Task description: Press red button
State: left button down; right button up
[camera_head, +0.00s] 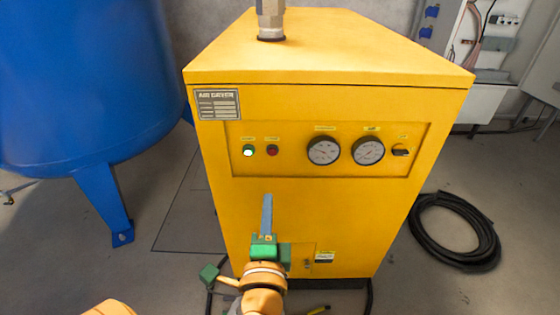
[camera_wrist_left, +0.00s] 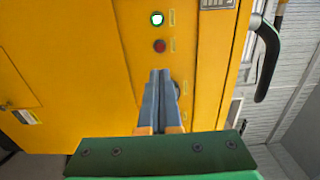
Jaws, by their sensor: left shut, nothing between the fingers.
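The red button (camera_head: 272,150) sits on the front panel of the yellow air dryer (camera_head: 330,215), to the right of a lit green-white button (camera_head: 248,150). In the left wrist view the red button (camera_wrist_left: 160,45) shows below the lit button (camera_wrist_left: 157,18), beyond my fingertips. My left gripper (camera_head: 267,197) is in front of the dryer, below the red button in the head view. Its two grey fingers (camera_wrist_left: 160,75) are shut together and empty. They appear apart from the red button. My right gripper is not in view.
Two gauges (camera_head: 323,150) and a black switch (camera_head: 400,150) are on the same panel. A blue tank (camera_head: 80,80) stands at the left. A coiled black hose (camera_head: 455,228) lies on the floor at the right. A metal pipe fitting (camera_head: 270,18) rises from the dryer's top.

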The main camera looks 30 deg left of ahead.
aim_at(272, 153)
pick_arm(q)
jog(key=p+x, duration=0.2)
jog(key=x, duration=1.2)
jog(key=shift+w+d, duration=0.1)
jog(key=shift+w, duration=0.05)
jog(key=shift+w, duration=0.1)
